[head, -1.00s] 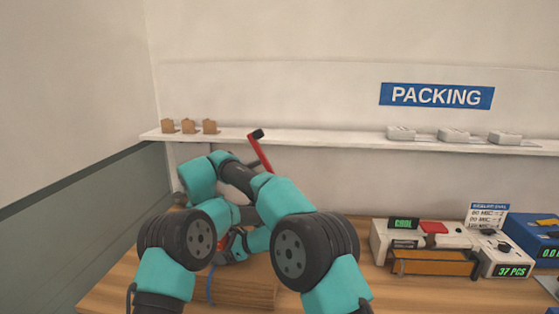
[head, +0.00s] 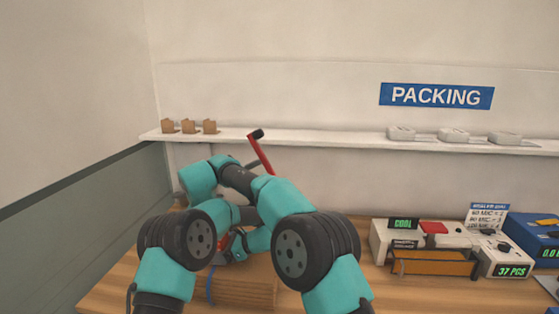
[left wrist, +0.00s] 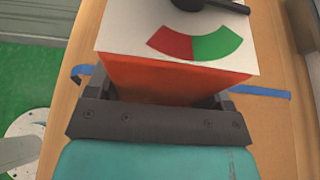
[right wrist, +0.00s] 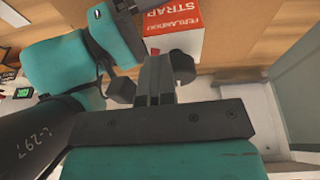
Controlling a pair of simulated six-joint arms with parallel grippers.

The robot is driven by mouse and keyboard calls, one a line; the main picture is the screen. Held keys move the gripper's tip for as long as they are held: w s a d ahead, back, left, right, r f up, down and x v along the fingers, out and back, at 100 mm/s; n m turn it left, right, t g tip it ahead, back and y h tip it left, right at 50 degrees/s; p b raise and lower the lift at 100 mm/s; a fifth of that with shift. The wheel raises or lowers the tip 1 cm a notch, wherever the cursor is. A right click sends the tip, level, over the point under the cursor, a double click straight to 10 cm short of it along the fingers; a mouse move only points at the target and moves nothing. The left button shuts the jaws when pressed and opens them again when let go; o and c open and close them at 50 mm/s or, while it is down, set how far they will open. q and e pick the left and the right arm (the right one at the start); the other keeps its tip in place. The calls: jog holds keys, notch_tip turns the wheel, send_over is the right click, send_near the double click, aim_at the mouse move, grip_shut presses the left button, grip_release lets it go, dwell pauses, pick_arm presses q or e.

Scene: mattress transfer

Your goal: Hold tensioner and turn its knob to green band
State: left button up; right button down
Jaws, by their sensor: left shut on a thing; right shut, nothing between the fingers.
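The tensioner (left wrist: 150,78) is an orange-red block with a white dial face in the left wrist view. The dial has a red band (left wrist: 172,43) on the left and a green band (left wrist: 217,42) on the right. Its black knob (left wrist: 205,5) is partly cut off at the top edge. My left gripper (left wrist: 158,90) is shut on the tensioner's body, a finger on each side. In the head view my left gripper (head: 230,243) is mostly hidden by my arms. My right gripper (right wrist: 155,68) is shut and empty, its fingers near dark parts; contact is unclear.
A brown carton (head: 243,290) with a blue strap (left wrist: 262,91) lies under the tensioner. A red-and-white STRAP box (right wrist: 175,32) shows in the right wrist view. A red bar (head: 261,150) rises behind my arms. Bench devices (head: 440,243) stand at right, with a shelf (head: 330,140) behind.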

jog(key=shift+s+a+f, duration=0.1)
jog(key=shift+a+f, duration=0.2)
jog(key=shift+f, duration=0.25)
jog(key=shift+a, duration=0.5)
jog(key=shift+w+a, duration=0.2)
jog(key=shift+a, duration=0.45)
jog(key=shift+s+a, duration=0.15)
jog(key=shift+a, duration=0.1)
jog(key=shift+s+a, duration=0.2)
jog(key=shift+s, duration=0.15)
jog(key=shift+r, duration=0.1)
notch_tip(320, 180, up, 6)
jog(key=shift+w+r, duration=0.15)
jog(key=shift+w, duration=0.1)
dwell(0.5)
